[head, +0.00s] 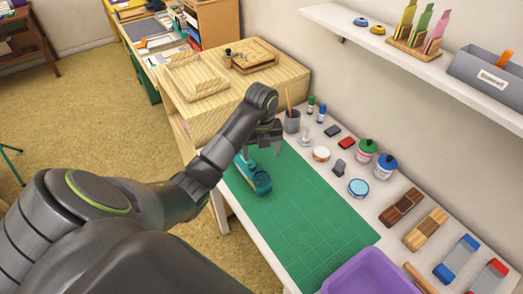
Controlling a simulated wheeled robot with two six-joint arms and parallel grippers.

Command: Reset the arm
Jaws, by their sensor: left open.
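My left arm reaches in from the left, and its gripper (264,141) is open above the far end of the green cutting mat (307,224). It appears empty, with its fingers pointing down. My right gripper is not in view.
A purple bin (369,274) stands at the table's near edge. Jars with green (367,146) and blue (386,163) lids stand toward the wall. A dark cup (292,122) is behind the gripper. A wall shelf (400,42) overhangs at upper right. The mat's middle is clear.

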